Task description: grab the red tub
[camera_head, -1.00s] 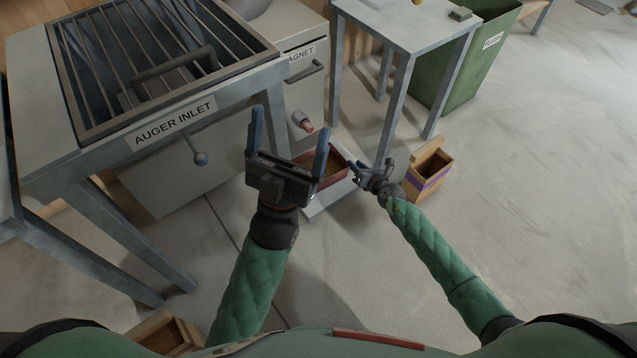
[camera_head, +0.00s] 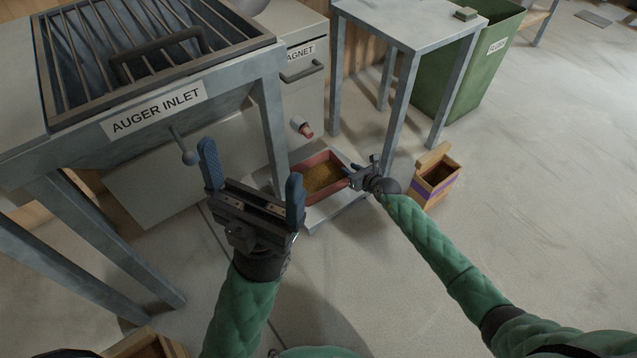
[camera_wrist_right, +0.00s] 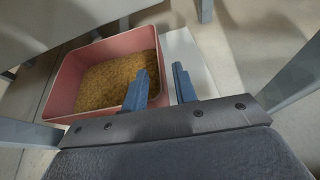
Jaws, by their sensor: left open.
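The red tub (camera_head: 312,160) stands on a pale low platform (camera_head: 340,209) under the machine's outlet, with yellowish-brown grainy feed in it. It also shows in the right wrist view (camera_wrist_right: 110,46). My right gripper (camera_head: 352,174) is at the tub's right side. In the right wrist view its two blue fingers (camera_wrist_right: 160,68) are apart, one over the tub's inside and one outside, with the right wall between them. I cannot tell whether they touch the wall. My left gripper (camera_head: 251,168) is open and empty, in front of the auger machine and left of the tub.
The auger inlet table (camera_head: 165,115) with its grate fills the left. A grey metal table (camera_head: 400,25) stands behind the tub, its legs close to my right gripper. A wooden box (camera_head: 434,184) sits right of it, a green bin (camera_head: 455,85) behind. Floor at right is clear.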

